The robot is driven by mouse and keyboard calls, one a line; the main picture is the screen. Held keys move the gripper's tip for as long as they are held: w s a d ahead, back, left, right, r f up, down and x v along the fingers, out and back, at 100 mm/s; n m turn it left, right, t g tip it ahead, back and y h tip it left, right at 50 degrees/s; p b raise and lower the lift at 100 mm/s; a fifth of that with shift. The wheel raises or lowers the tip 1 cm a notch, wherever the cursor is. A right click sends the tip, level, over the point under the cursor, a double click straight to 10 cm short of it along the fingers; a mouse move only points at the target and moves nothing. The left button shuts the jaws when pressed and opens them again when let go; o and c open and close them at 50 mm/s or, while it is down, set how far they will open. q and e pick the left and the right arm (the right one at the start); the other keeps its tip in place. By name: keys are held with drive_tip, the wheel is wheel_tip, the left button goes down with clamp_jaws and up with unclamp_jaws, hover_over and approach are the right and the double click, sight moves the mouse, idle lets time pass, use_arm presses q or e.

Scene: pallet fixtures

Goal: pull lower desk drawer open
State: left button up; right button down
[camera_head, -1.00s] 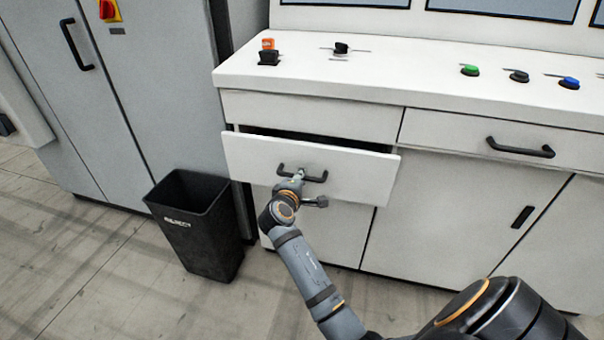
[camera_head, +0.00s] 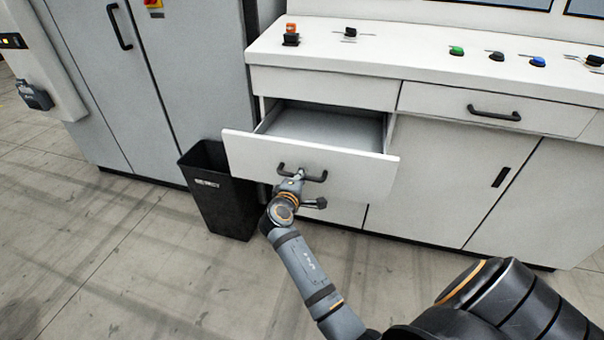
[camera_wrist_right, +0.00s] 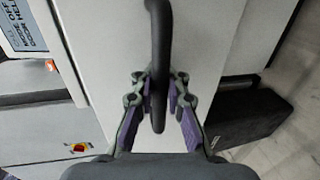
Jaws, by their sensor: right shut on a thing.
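The lower desk drawer (camera_head: 350,170) is white and stands well open, with its empty-looking inside showing behind the front panel. Its black bar handle (camera_head: 316,178) is on the front. My right gripper (camera_head: 299,174) is shut on this handle. In the right wrist view the handle (camera_wrist_right: 159,50) passes between the purple-padded fingers of my right gripper (camera_wrist_right: 160,98). My left gripper is not in view.
A black bin (camera_head: 222,195) stands just left of the drawer, close to its front corner. A grey cabinet (camera_head: 165,80) is behind it. The white desk (camera_head: 400,65) carries several buttons. The floor in front is clear.

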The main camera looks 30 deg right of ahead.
drive_tip(key=shift+s+a+r, duration=0.1)
drive_tip(key=shift+s+a, duration=0.05)
drive_tip(key=shift+a, duration=0.05)
idle(0.3)
drive_tip(key=c, duration=1.4)
unclamp_jaws()
drive_tip(key=shift+o, duration=0.2)
